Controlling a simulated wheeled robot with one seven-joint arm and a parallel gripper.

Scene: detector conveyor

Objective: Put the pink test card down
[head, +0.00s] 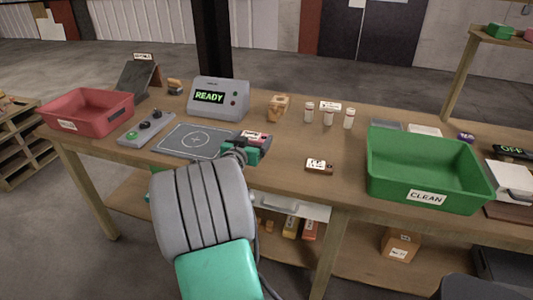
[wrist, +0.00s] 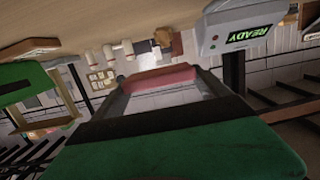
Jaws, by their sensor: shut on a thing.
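The pink test card (head: 254,136) shows in the head view at my gripper (head: 247,148), with a white label and dark markings on its face. My gripper is shut on it above the table, by the right edge of the dark grey mat with a white ring and cross (head: 196,141). In the wrist view the card's pink edge (wrist: 163,79) shows beyond the dark and green gripper parts (wrist: 165,130). My gripper hides part of the card. I cannot tell how high it is above the table.
A grey detector reading READY (head: 218,98) stands behind the mat, with a control strip (head: 146,128) to the left. A red bin (head: 91,111) is far left, a green CLEAN bin (head: 428,197) right. A small brown labelled item (head: 319,166) lies between, with bare tabletop around it.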

